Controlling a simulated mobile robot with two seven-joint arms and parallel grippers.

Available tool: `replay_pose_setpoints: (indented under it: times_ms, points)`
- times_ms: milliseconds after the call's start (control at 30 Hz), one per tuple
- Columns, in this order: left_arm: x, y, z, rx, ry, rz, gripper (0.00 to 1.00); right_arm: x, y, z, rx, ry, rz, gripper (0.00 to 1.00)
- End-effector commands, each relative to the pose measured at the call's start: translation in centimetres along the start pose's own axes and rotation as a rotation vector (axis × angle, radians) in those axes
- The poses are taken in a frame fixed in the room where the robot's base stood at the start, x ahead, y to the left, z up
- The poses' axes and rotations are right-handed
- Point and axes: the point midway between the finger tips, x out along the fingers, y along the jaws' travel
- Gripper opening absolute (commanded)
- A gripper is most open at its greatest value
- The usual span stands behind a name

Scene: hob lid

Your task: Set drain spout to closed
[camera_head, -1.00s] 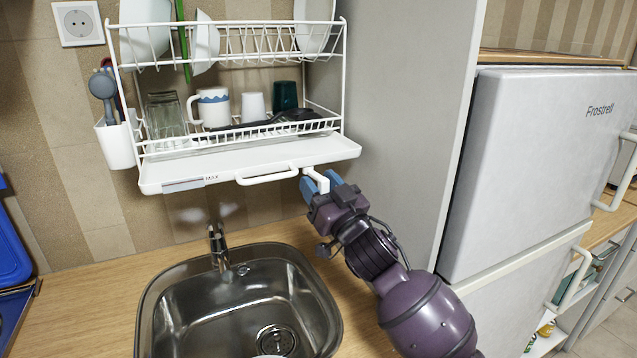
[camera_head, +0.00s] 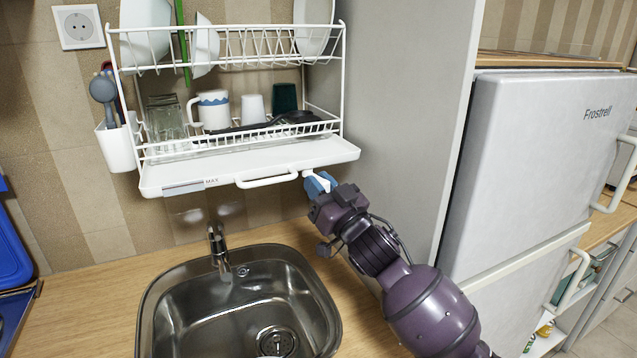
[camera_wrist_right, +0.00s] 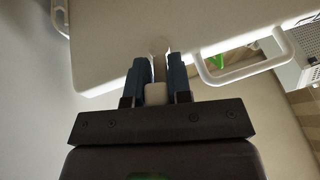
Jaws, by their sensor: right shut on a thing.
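The white drain spout (camera_head: 308,174) sits under the front right of the dish rack's white drip tray (camera_head: 330,152). My right gripper (camera_head: 320,184), with blue fingers, is at the spout from below and to the right. It is shut on the spout, which shows pale between the fingers in the right wrist view (camera_wrist_right: 156,92). The fingers hide much of the spout in the head view. My left gripper is not in view.
The sink (camera_head: 240,300) with its tap (camera_head: 219,250) is below the rack. The grey cabinet side (camera_head: 410,120) and fridge (camera_head: 540,150) stand to the right. A white tray handle (camera_head: 266,179) is left of the spout. Mugs and glasses stand in the rack.

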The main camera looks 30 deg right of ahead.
Motion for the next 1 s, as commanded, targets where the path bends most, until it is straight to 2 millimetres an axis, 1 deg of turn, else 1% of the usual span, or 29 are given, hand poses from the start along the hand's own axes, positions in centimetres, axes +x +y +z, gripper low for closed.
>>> replay_pose_setpoints:
  times_ms: [33,100,467,500,633,867,1000]
  points:
    - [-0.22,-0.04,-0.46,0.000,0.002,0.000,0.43,0.06,0.14,-0.20,0.004,-0.002,-0.019,0.00]
    - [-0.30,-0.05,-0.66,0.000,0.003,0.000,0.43,0.02,0.21,-0.19,0.013,-0.001,-0.039,0.00]
    - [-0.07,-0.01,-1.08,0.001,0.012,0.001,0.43,-0.05,0.26,-0.06,0.023,0.001,-0.053,0.00]
    - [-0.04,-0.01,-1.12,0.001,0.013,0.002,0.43,-0.05,0.26,-0.06,0.023,0.001,-0.053,0.25]
    - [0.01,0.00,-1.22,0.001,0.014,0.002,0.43,-0.05,0.26,-0.06,0.023,0.001,-0.052,0.45]
    - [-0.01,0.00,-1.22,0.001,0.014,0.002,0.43,-0.05,0.27,-0.05,0.023,0.001,-0.052,0.45]
    - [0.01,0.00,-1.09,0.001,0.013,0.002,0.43,-0.54,0.31,0.01,0.023,0.000,-0.052,0.45]
